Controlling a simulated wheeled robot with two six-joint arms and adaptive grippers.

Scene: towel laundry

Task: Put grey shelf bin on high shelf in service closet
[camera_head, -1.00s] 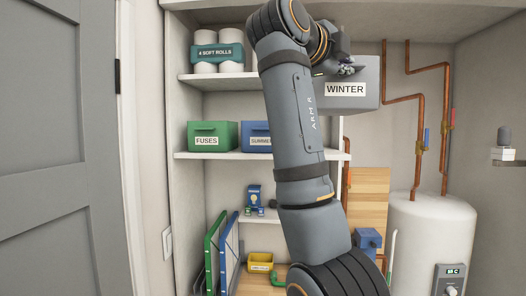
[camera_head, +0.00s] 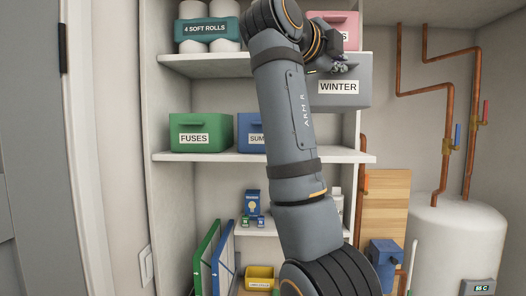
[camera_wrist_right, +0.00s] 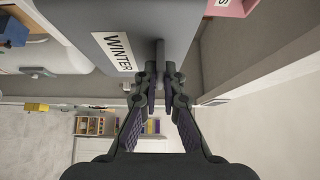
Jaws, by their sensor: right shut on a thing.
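The grey shelf bin (camera_head: 350,98) with a WINTER label is in front of the right part of the high shelf (camera_head: 205,67) in the head view. My right gripper (camera_head: 338,68) is shut on the bin's front pull. The right wrist view shows both fingers (camera_wrist_right: 161,75) closed around that pull, and the bin's grey front (camera_wrist_right: 75,20) beside them. The bin looks roughly level. My right arm hides the middle of the shelves, so I cannot tell whether the bin touches the high shelf. My left gripper is out of view.
A pink bin (camera_head: 349,24) is just behind and above the grey bin. Soft rolls (camera_head: 207,27) stand on the high shelf's left. The green FUSES bin (camera_head: 201,131) and a blue bin (camera_head: 250,131) are one shelf lower. Copper pipes (camera_head: 472,110) and a white tank (camera_head: 452,240) are at right.

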